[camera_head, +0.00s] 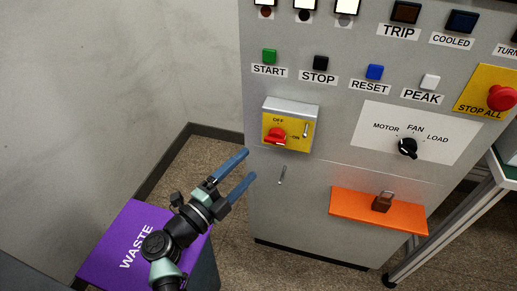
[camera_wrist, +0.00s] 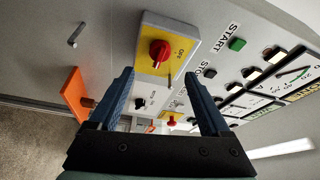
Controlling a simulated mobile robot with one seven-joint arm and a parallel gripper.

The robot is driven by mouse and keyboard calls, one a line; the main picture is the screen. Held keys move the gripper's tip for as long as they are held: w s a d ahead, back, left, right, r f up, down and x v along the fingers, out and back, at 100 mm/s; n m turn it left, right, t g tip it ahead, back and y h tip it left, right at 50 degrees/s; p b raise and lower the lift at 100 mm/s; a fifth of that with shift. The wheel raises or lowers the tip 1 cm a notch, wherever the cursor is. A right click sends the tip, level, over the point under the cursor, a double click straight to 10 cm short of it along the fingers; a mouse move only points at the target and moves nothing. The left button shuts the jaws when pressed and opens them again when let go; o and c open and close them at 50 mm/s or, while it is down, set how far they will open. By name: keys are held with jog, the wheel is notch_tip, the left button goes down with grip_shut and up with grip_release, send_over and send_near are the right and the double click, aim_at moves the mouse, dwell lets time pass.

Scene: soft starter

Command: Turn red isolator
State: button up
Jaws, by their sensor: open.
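The red isolator (camera_head: 277,136) is a red rotary handle on a yellow plate (camera_head: 303,133), low on the left of the grey cabinet front, with an OFF mark above it. In the wrist view the red isolator (camera_wrist: 160,52) shows ahead, above and between the two blue fingers. My gripper (camera_head: 243,166) is open and empty. In the head view it is below and left of the isolator, apart from it. In the wrist view my gripper (camera_wrist: 160,95) has both fingers wide apart with nothing between them touching.
The grey cabinet (camera_head: 300,190) carries several buttons, a black selector knob (camera_head: 408,147) and a red STOP ALL button (camera_head: 501,97). An orange shelf (camera_head: 350,208) with a brown padlock (camera_head: 382,202) juts out below. A small handle (camera_head: 282,175) protrudes under the isolator. A purple WASTE bin (camera_head: 125,225) stands left.

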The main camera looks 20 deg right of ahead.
jog(key=shift+v, duration=1.55)
jog(key=shift+d+r, duration=0.1)
